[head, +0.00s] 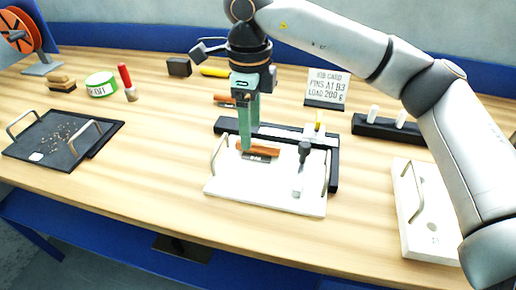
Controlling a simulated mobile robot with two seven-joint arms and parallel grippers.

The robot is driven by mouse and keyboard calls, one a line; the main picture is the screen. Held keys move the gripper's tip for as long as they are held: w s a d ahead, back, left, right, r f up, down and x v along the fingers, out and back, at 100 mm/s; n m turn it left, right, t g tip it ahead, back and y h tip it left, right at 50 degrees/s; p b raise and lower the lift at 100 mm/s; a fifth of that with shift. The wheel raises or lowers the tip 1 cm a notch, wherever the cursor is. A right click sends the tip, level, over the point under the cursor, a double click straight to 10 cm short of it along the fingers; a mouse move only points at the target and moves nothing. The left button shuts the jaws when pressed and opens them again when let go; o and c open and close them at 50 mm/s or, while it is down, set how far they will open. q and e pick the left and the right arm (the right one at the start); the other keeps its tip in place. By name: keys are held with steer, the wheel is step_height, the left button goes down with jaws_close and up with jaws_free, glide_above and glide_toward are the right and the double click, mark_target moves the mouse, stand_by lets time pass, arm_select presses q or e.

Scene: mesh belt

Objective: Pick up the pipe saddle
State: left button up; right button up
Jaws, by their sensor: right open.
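A white tray (232,185) with wire handles lies near the middle of the table. On it lies a copper-brown piece (265,149) with a small dark label plate (256,158) in front of it. A grey tool with a dark knob (301,168) stands at the tray's right. I cannot tell for sure which of these is the pipe saddle. My right gripper (246,149) points straight down with teal fingers, its tips at the left end of the copper-brown piece. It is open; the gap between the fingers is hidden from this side. My left gripper is out of view.
A black frame (334,172) borders the tray behind and at right. A job card (327,87) stands behind. A dark tray of bits (55,140) lies at left, a white block with a handle (411,222) at right. Bare wood (150,160) is free left of the tray.

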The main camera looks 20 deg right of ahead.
mark_target(258, 149)
step_height(258, 149, down, 4)
steer(key=shift+w+f, duration=0.15)
steer(key=shift+f, duration=0.1)
steer(key=shift+r, duration=0.1)
jaws_close()
stand_by(0.4)
